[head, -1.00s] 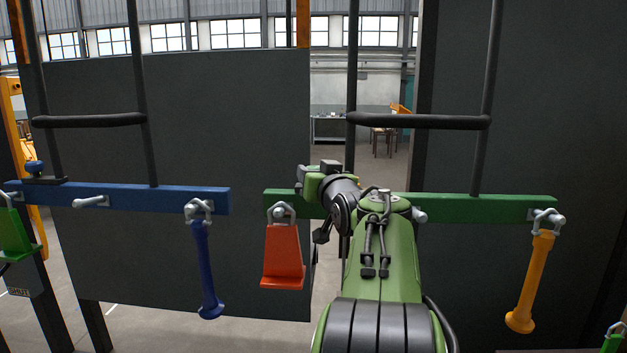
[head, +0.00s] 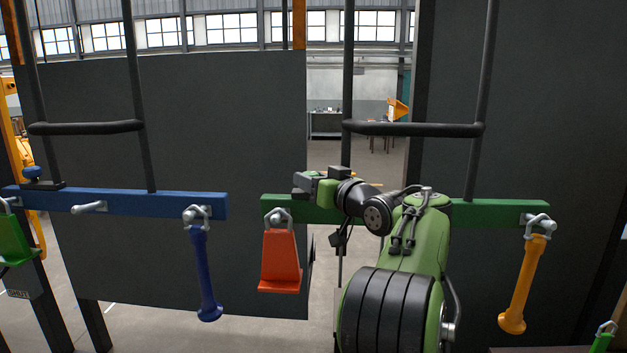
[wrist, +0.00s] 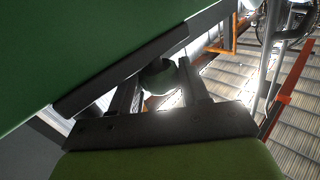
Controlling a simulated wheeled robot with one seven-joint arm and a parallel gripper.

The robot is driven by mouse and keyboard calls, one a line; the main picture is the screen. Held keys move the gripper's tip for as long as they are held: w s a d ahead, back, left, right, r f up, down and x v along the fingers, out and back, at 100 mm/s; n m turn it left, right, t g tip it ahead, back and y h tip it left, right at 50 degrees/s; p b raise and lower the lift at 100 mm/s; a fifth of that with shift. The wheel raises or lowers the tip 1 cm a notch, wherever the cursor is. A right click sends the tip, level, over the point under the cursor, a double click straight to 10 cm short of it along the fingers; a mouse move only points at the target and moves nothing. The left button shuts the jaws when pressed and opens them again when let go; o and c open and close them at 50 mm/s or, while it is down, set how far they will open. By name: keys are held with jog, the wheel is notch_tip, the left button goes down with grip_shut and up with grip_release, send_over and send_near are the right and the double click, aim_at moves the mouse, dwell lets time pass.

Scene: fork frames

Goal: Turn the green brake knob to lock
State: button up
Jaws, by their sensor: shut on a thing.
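The green brake knob is a small dark green round piece (wrist: 158,76) seen between the fingers in the wrist view. My gripper (wrist: 160,84) is shut on it, with one dark finger on each side. In the head view my gripper (head: 302,184) is at the left end of the green beam (head: 500,212), by its upper edge, and it hides the knob there. The knob's turn angle and any lock marking cannot be made out.
A red-orange tag (head: 281,262) hangs from the green beam just below my gripper, and an orange handle (head: 522,285) hangs at its right end. The blue beam (head: 140,203) to the left carries a blue knob (head: 31,172) and a blue handle (head: 205,275).

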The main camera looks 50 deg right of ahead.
jog(key=o, duration=1)
jog(key=shift+w, duration=0.1)
jog(key=shift+o, duration=0.2)
